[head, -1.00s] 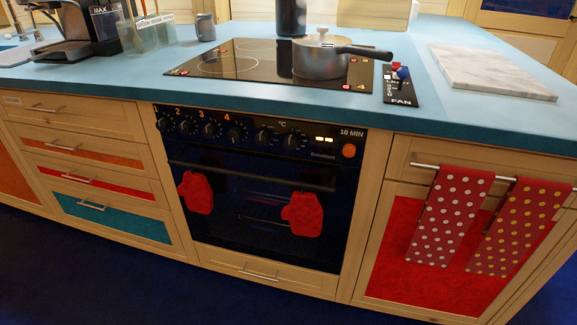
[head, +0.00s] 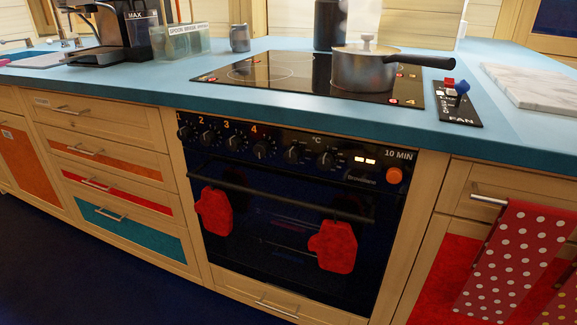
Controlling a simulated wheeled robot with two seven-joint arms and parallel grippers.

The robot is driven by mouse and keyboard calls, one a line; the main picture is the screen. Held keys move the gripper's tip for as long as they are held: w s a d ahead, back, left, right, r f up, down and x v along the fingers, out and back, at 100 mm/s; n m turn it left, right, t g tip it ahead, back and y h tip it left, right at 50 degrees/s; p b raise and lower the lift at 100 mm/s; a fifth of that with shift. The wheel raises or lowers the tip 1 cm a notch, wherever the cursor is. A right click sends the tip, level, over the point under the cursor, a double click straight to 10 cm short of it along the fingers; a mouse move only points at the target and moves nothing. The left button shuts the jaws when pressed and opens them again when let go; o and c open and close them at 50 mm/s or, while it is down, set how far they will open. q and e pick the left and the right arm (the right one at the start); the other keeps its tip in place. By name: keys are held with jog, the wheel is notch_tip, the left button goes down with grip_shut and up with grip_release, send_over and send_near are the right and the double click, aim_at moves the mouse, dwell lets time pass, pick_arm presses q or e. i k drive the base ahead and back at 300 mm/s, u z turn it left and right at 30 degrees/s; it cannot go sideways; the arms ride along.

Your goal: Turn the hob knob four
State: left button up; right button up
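The hob knob four (head: 261,149) is a dark round knob on the black oven control panel (head: 350,157). An orange "4" is printed just above and left of it. Knobs one (head: 185,133), two (head: 207,137) and three (head: 234,143) sit in a row to its left. Two more dark knobs sit to its right, near a "°C" mark. The hob (head: 300,80) lies above in the blue worktop, with a grey saucepan (head: 364,72) on its right side. Neither of my grippers is in view.
Two red oven mitts (head: 332,246) hang on the oven handle (head: 280,196), below the knobs. The saucepan's black handle points right, over the fan switch panel (head: 456,104). A dotted red towel (head: 515,262) hangs at right. The floor at lower left is clear.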

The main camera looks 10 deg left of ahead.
aim_at(262, 148)
jog(key=u, duration=2.55)
jog(key=i, duration=1.75)
jog(key=z, duration=2.6)
